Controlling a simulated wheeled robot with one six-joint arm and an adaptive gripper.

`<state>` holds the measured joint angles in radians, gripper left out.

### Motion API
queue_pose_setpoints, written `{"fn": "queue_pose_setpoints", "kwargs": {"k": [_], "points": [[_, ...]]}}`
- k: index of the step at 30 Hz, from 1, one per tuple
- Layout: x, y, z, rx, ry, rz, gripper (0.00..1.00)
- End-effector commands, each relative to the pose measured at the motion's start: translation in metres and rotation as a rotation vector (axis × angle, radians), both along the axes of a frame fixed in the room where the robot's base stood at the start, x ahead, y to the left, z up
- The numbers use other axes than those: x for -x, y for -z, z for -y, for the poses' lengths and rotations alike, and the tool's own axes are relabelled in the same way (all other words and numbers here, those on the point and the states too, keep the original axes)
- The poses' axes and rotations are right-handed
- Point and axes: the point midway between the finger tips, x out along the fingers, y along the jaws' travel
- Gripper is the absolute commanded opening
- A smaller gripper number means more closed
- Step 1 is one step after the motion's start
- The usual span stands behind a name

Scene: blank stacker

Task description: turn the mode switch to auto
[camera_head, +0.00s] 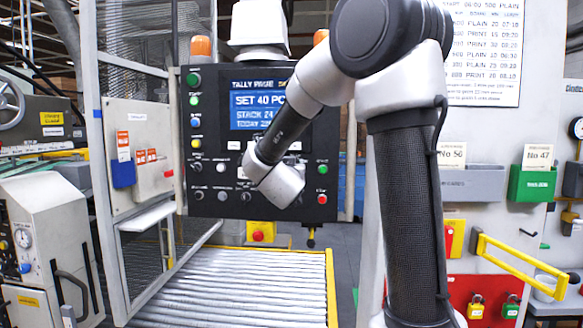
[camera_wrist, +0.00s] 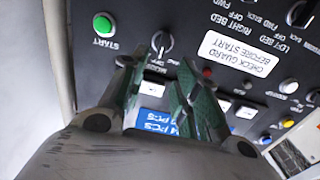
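The black control panel (camera_head: 205,125) stands ahead, with its screen (camera_head: 255,108) lit. In the wrist view the panel appears turned over. The fingertips look short of the switch knob; I see no contact. In the head view my gripper (camera_head: 278,184) covers the panel's lower middle, hiding this switch.
A white "CHECK GUARD BEFORE START" label (camera_wrist: 240,52) and other knobs and buttons surround the spot. A green button (camera_head: 323,169) and a red button (camera_head: 322,198) lie right of my gripper. A roller bed (camera_head: 240,295) runs below; a mesh guard stands left.

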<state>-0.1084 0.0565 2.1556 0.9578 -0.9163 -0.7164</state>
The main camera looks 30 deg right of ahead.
Motion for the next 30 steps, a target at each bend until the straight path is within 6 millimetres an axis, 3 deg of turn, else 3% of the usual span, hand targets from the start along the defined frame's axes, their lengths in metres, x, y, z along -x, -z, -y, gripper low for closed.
{"fn": "queue_pose_setpoints", "kwargs": {"k": [12, 22, 27, 30], "points": [[-0.051, 0.001, 0.035, -0.002, -0.002, -0.001, 0.31], [-0.056, 0.0, 0.037, -0.002, -0.004, 0.0, 0.31], [-0.056, 0.0, 0.037, -0.002, -0.004, 0.0, 0.02], [-0.056, 0.0, 0.037, -0.002, -0.004, 0.0, 0.0]]}}
